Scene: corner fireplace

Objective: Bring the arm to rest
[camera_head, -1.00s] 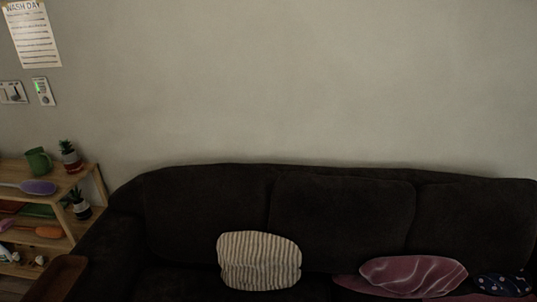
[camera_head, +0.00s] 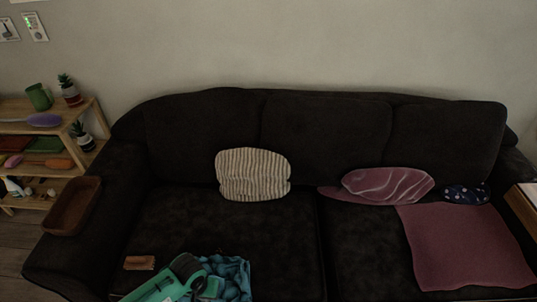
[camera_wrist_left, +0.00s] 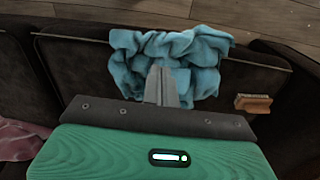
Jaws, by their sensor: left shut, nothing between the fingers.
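My left gripper (camera_wrist_left: 161,80) is shut and empty, its fingers together in front of the blue cloth (camera_wrist_left: 185,50) in the left wrist view. I cannot tell whether they touch the cloth. In the head view my green left arm comes in at the bottom left, beside the crumpled blue cloth (camera_head: 232,272) on the dark sofa (camera_head: 300,235); the fingertips cannot be made out there. My right gripper is in neither view.
A wooden brush (camera_head: 139,262) lies on the seat left of the cloth. A brown wooden tray (camera_head: 72,205) rests on the sofa's left arm. A striped cushion (camera_head: 253,174) and pink cushion (camera_head: 388,185) lean at the back. A shelf (camera_head: 92,110) stands left. The middle seat is largely clear.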

